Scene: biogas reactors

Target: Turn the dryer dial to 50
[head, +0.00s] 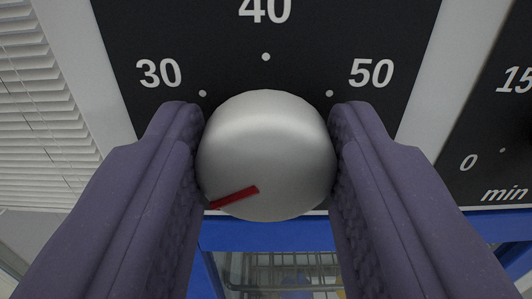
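The dryer dial (268,140) is a round silver knob in the middle of the head view. Its red pointer mark (234,198) points to the lower left, away from the printed numbers in view. The black scale plate (310,45) behind it shows 30 at upper left, 40 at the top and 50 (371,73) at upper right, each with a white dot. My gripper (267,152) has one purple padded finger on each side of the dial. Both fingers appear to touch its sides, closed around it. The lower part of the scale is hidden.
A second black plate (500,130) at the right edge is marked 0, 15 and min. A blue frame (265,234) with a glass window (285,278) lies below the dial. White window blinds (40,110) are at the left.

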